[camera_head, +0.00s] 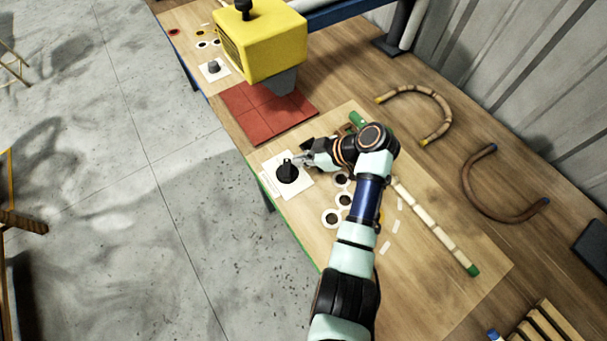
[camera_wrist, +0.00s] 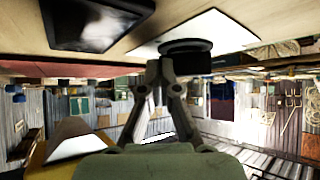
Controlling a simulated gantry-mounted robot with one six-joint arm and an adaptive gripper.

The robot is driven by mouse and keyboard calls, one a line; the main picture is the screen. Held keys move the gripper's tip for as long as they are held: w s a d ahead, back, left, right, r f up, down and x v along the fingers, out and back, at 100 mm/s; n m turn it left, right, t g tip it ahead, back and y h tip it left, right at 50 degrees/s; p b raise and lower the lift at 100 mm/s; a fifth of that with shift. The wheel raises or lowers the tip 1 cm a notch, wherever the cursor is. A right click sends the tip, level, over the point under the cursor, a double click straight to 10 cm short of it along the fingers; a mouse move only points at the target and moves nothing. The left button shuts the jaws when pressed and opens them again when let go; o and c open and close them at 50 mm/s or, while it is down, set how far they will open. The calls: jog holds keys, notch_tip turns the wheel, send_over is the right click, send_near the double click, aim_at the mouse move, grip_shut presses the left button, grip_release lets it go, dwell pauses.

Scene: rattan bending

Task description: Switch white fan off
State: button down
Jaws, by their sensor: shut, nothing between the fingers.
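A black knob (camera_head: 288,172) sits on a white square plate (camera_head: 301,190) near the table's left edge. My gripper (camera_head: 303,160) is shut and empty, with its fingertips just right of the knob. In the wrist view, where the table is at the top, the fingertips (camera_wrist: 166,72) overlap the knob's dark edge (camera_wrist: 192,50); I cannot tell whether they touch it. The white plate (camera_wrist: 215,28) shows behind it. I cannot make out a white fan in either view.
A yellow machine (camera_head: 265,38) overhangs the table beyond red tiles (camera_head: 262,108). A grey knob (camera_head: 214,67) on another white plate is farther back. Several white-ringed dark discs (camera_head: 331,217) lie under my arm. Bent rattan pieces (camera_head: 440,103) lie at the right.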

jog(key=shift+w+a+b, duration=0.65)
jog(key=shift+w+a, duration=0.25)
jog(key=shift+a, duration=0.1)
dwell(0.5)
